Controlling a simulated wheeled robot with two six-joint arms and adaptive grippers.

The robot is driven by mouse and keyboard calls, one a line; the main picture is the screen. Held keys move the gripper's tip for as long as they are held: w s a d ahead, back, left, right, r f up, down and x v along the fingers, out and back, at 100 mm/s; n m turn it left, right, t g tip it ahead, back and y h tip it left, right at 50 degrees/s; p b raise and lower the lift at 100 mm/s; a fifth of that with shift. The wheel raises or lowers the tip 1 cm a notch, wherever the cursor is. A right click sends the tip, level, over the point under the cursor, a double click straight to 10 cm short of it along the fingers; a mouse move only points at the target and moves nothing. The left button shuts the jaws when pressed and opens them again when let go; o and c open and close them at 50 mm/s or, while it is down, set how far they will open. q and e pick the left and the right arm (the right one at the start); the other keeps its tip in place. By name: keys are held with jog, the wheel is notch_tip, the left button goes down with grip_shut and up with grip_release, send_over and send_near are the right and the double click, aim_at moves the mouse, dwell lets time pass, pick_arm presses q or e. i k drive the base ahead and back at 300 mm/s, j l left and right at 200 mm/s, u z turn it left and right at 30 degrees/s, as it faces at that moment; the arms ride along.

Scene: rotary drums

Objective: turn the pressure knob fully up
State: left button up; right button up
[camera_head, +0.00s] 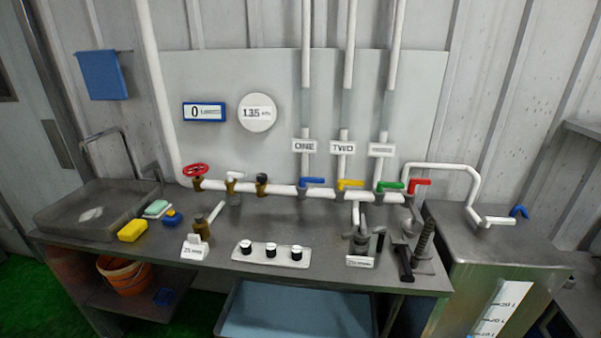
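No thing in the camera_head view carries a readable pressure knob label. A small black knob (262,178) sits on a brass fitting on the white pipe, below a round white gauge (257,112) that seems to read 135 with a small unit. Three black knobs with pale tops, left (246,247), middle (270,251) and right (296,253), stand in a row on a white plate (284,261) at the bench front. I cannot tell which is the pressure knob, nor how far any is turned. Neither of my grippers is in view.
The grey bench (330,216) holds a sink (82,212), a yellow sponge (132,231) and a brass valve (201,227). A red handwheel (195,169) and blue (312,181), yellow (350,184), green (390,186) and red (418,183) levers line the pipe. Black-handled hardware (405,263) stands right.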

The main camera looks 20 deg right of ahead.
aim_at(262, 178)
jog(key=i+j+z, duration=0.2)
jog(key=i+j, duration=0.15)
jog(key=j, duration=0.3)
jog(key=i+j+z, duration=0.25)
jog(key=j, duration=0.4)
jog(key=i+j+z, duration=0.1)
jog(key=j, duration=0.3)
jog(key=i+j+z, duration=0.1)
jog(key=i+j, duration=0.15)
jog(key=j, duration=0.1)
